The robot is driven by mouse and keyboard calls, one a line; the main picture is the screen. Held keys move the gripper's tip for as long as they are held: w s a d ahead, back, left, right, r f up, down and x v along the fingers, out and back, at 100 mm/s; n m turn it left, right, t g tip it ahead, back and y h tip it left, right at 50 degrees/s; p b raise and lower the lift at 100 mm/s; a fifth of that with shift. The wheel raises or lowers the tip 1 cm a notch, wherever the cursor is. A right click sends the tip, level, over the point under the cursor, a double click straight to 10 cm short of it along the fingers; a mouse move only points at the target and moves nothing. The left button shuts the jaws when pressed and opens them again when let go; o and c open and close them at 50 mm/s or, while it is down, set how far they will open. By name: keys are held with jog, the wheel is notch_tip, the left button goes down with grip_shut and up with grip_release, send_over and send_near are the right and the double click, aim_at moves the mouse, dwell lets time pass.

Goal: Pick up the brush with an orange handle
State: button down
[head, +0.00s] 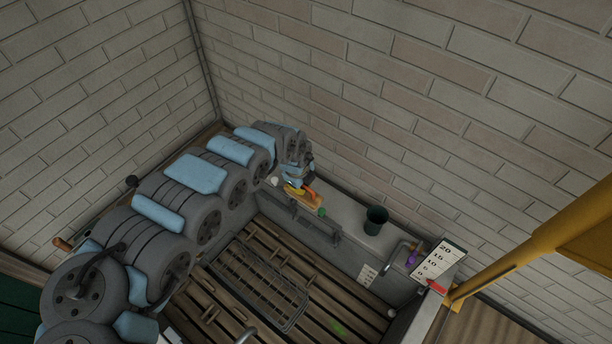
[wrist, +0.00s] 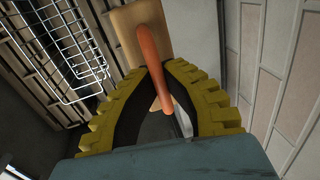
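The brush has an orange handle (wrist: 152,50) and a tan block (wrist: 126,28), seen at the top middle of the wrist view. My gripper (wrist: 160,68) has yellow ribbed fingers that close in on both sides of the handle, with their tips against it. The handle's near end sticks back between the fingers. In the head view my gripper (head: 296,190) is small, at the ledge along the back wall, by the brush's tan block (head: 312,202). My arm hides part of it there, and I cannot tell whether the brush is lifted.
A dark green cup (head: 376,220) stands on the ledge (head: 346,211) right of the brush. A tap (head: 398,252), a purple item (head: 412,258) and a number card (head: 439,262) are farther right. A wire rack (head: 250,285) lies on the slats below; it also shows in the wrist view (wrist: 62,45).

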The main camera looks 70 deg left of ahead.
aim_at(301, 199)
jog(key=shift+s+d+r+p, duration=0.35)
jog(key=shift+s+r+p, duration=0.05)
jog(key=shift+r+p, duration=0.05)
jog(key=shift+s+r+p, duration=0.15)
jog(key=shift+s+p, duration=0.15)
jog(key=shift+p, duration=0.1)
jog(key=shift+s+d+r+p, duration=0.15)
jog(key=shift+s+d+p, duration=0.15)
jog(key=shift+d+p, duration=0.35)
jog(key=shift+s+d+p, duration=0.2)
jog(key=shift+s+p, duration=0.25)
jog(key=shift+p, duration=0.2)
jog(key=shift+w, duration=0.1)
